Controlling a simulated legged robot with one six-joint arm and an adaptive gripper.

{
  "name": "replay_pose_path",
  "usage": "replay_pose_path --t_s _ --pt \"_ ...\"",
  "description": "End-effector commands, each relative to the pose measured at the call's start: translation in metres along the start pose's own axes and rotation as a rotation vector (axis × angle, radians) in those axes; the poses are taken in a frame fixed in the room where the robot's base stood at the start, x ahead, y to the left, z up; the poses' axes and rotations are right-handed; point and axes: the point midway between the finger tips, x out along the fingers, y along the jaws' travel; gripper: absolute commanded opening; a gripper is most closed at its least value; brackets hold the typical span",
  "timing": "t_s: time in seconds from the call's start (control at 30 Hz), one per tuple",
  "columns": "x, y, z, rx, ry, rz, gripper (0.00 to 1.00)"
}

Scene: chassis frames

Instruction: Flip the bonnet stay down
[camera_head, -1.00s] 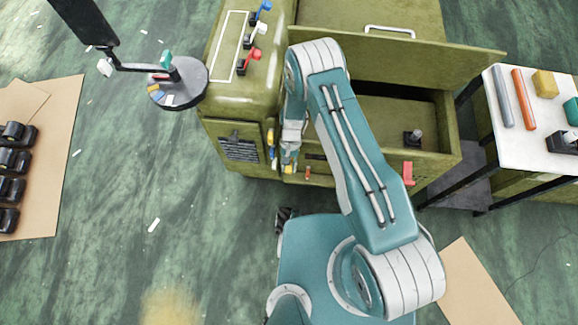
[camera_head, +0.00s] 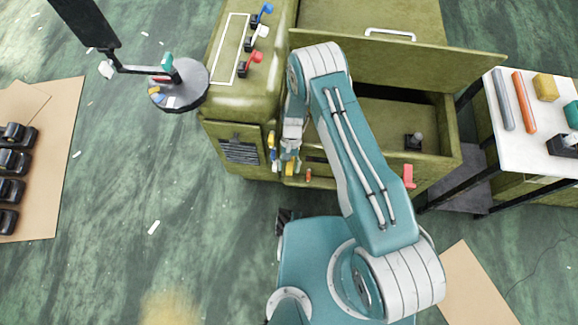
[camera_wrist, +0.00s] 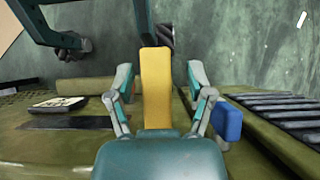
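No part is labelled as the bonnet stay, so I cannot tell which one it is. My gripper (camera_head: 290,150) is at the front of the olive chassis, pointing down. In the wrist view its two fingers (camera_wrist: 159,75) stand apart, on either side of a yellow bar (camera_wrist: 156,88), with gaps showing on both sides. The yellow bar also shows low at the chassis front in the head view (camera_head: 289,168). A blue piece (camera_wrist: 227,121) is just outside the right finger. A raised olive panel (camera_head: 430,62) stands over an open bay (camera_head: 385,113).
Blue (camera_head: 265,9), white (camera_head: 261,31) and red (camera_head: 256,57) levers line the chassis top. A red handle (camera_head: 408,176) is at the front right. A round grey tray (camera_head: 195,92) is left; a white-topped table (camera_head: 530,115) is right.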

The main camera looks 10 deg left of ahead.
Motion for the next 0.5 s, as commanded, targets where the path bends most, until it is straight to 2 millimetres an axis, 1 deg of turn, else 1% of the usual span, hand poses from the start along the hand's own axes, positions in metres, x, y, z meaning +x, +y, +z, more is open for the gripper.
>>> replay_pose_path --t_s 0.27,0.37,0.5 --pt "-0.001 0.001 0.001 0.0 -0.003 0.001 0.69" --pt "-0.011 0.001 0.001 -0.001 -0.003 0.001 0.69" --pt "-0.037 0.001 -0.001 0.0 0.0 -0.001 0.69"
